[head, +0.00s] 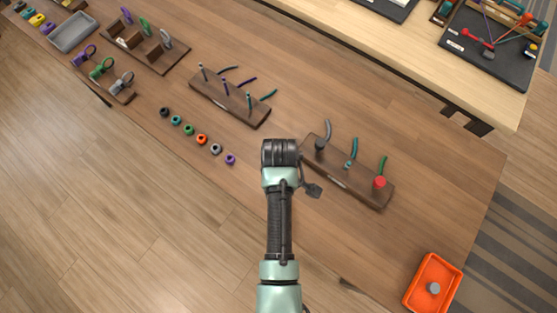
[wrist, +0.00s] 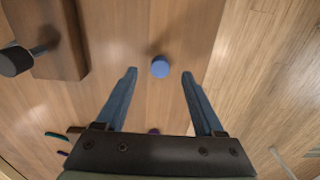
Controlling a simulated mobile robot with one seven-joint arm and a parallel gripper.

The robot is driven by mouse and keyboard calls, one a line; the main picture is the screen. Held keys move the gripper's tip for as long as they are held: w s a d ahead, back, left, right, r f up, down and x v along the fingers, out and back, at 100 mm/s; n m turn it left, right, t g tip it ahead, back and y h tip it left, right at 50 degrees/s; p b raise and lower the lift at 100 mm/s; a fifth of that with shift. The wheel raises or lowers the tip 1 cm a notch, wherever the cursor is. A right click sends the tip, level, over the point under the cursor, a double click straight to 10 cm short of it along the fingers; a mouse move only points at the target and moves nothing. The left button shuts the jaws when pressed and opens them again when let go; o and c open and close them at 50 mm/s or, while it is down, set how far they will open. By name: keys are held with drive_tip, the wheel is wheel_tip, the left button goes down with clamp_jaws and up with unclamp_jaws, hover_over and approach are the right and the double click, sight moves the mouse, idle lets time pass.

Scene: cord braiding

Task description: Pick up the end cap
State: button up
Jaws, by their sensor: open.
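A small round blue cap (wrist: 160,67) stands on the wooden table in the wrist view. It appears between the two fingertips of my gripper (wrist: 159,73), with a gap on each side. My gripper is open and nothing is held; the fingers do not touch the cap. In the head view my arm covers the fingers, and I do not see the blue cap there. Other caps show in the head view: a red one (head: 380,182) on a post of the right rack and a grey one (head: 433,288) in the orange tray.
The right rack (head: 340,187) stands close by; in the wrist view it is the wooden block (wrist: 62,45) at left with a dark cylinder. Several coloured rings (head: 188,130) lie in a row at left. The table's edge and floor are near on the wrist view's right.

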drive_tip(key=shift+a+f, duration=0.15)
drive_tip(key=shift+f, duration=1.6)
clamp_jaws()
